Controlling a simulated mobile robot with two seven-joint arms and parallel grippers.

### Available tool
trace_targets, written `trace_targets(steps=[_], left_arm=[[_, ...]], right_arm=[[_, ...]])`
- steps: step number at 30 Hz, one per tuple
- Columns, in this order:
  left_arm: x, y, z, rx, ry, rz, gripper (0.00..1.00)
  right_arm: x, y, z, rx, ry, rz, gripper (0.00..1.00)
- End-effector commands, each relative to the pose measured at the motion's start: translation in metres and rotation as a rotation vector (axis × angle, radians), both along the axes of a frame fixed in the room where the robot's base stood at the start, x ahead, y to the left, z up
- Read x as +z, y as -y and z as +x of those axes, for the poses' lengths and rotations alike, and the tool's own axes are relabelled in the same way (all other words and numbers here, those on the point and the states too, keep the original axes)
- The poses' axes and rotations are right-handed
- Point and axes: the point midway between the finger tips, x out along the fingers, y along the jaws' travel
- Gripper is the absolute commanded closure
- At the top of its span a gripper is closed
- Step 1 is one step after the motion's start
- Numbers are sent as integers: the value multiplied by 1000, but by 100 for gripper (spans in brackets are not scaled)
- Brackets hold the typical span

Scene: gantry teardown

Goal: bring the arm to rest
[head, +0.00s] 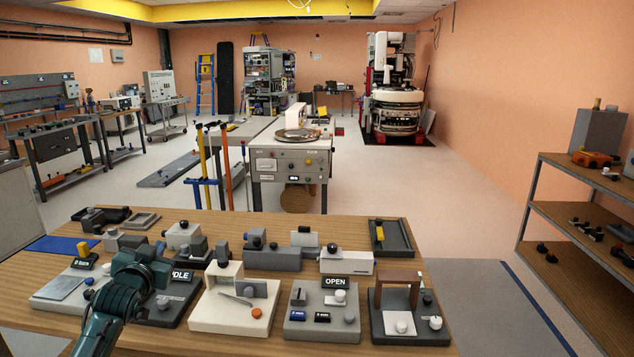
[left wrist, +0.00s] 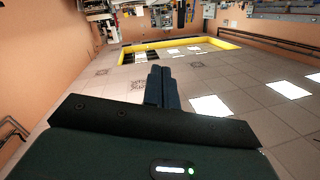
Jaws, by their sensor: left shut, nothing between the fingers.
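My left arm (head: 105,315) comes in at the lower left of the head view, over the front left of the wooden table. Its gripper (head: 150,262) is raised above the devices there and hides part of them. In the left wrist view the two dark fingers (left wrist: 162,88) are together, with nothing between them. That view is upside down, with ceiling tiles and light panels around the fingers. My right gripper is in neither view.
The wooden table (head: 400,262) holds several small devices, among them one with an "OPEN" sign (head: 336,282) and a base with a brown arch (head: 401,277). A shelf rack (head: 560,160) stands at the right. Open floor (head: 420,190) lies behind the table.

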Motion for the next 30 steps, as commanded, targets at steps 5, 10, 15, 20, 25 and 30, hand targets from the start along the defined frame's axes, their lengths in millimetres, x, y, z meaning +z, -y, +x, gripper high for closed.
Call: trace_targets(steps=[5, 10, 15, 20, 25, 30], left_arm=[[-75, 40, -42, -66, -91, -1, 100], [-143, 82, -100, -132, -188, -30, 100], [-211, 133, -194, -208, -314, -97, 100], [-247, 175, -291, -257, -428, -185, 100], [-257, 201, -362, -277, -512, -261, 100], [-257, 211, -391, -280, -545, -296, 100]], right_arm=[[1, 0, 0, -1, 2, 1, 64], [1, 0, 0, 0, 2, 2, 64], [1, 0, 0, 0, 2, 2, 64], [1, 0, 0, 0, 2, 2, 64], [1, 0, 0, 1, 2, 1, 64], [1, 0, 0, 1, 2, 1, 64]])
